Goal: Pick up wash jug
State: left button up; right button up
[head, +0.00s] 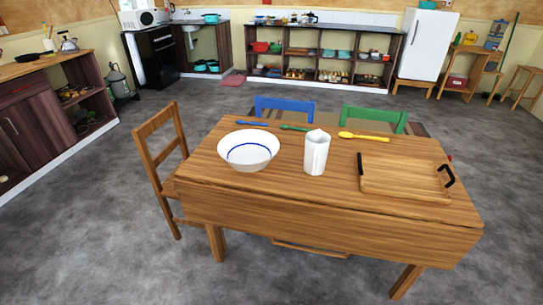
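The white wash jug (316,153) stands upright near the middle of the wooden table (330,221). It has a spout at its top; I cannot make out a handle. A white bowl with a blue ring inside (248,150) is to its left, apart from it. Neither of my grippers shows in the head view.
A wooden tray with black handles (405,177) lies right of the jug. Blue (252,123), green (294,127) and yellow (364,137) utensils lie behind it. Wooden (160,150), blue (285,108) and green (373,118) chairs surround the table. The near floor is clear.

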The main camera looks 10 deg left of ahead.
aim_at(315, 157)
jog(key=z, duration=2.15)
jog(key=i, duration=3.75)
jog(key=u, duration=3.55)
jog(key=i, duration=0.45)
jog(key=z, duration=0.1)
